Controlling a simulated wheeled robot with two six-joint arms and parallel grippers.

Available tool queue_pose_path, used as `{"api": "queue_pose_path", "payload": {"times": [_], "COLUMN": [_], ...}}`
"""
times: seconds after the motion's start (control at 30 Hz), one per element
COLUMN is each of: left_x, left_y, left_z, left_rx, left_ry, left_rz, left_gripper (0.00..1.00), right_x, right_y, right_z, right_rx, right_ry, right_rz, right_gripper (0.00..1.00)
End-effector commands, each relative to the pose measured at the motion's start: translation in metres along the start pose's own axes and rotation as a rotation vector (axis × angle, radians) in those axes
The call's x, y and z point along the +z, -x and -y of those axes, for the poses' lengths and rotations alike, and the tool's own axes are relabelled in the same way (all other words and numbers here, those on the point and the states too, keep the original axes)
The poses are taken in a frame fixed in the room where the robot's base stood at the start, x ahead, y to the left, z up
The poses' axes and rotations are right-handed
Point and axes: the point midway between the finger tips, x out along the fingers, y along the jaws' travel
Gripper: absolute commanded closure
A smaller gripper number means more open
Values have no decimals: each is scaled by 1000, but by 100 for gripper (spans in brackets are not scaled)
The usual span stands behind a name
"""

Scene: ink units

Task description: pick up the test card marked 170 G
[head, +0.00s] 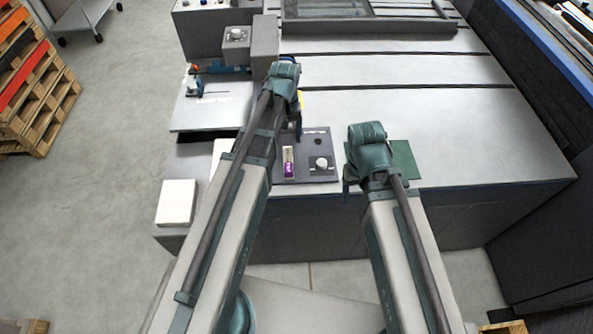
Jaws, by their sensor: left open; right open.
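No marking reading 170 G is legible, so I cannot tell which item is the test card. A white stack or block (176,203) lies at the table's front left corner, and a white piece (219,153) is partly hidden behind my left arm. My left gripper (298,122) is open above the dark panel, its fingers mostly hidden by its wrist. My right gripper (347,182) is open near the table's front edge, beside a green mat (403,160), its fingers barely showing. Neither visibly holds anything.
The dark panel (318,145) carries a small purple and white item (289,162) and a pale round knob (321,163). A grey plate (205,118) with a blue clamp lies behind the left arm. The grey table (470,120) is clear on the right.

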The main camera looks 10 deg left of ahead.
Motion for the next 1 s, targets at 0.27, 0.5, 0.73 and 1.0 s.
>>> {"api": "queue_pose_path", "payload": {"times": [0.27,0.5,0.73,1.0], "left_x": [1,1,1,2], "left_y": [-20,-54,-84,-86], "left_z": [0,-1,-1,-1], "left_rx": [0,0,0,0], "left_ry": [-2,-3,-3,-3], "left_rz": [0,0,0,0], "left_gripper": [28,28,28,28], "right_x": [-1,-3,-5,-5], "right_y": [-20,-54,-83,-86], "right_z": [2,5,8,8], "right_rx": [0,0,0,0], "right_ry": [0,0,0,0], "right_rz": [0,0,0,0], "right_gripper": [30,30,30,30]}}
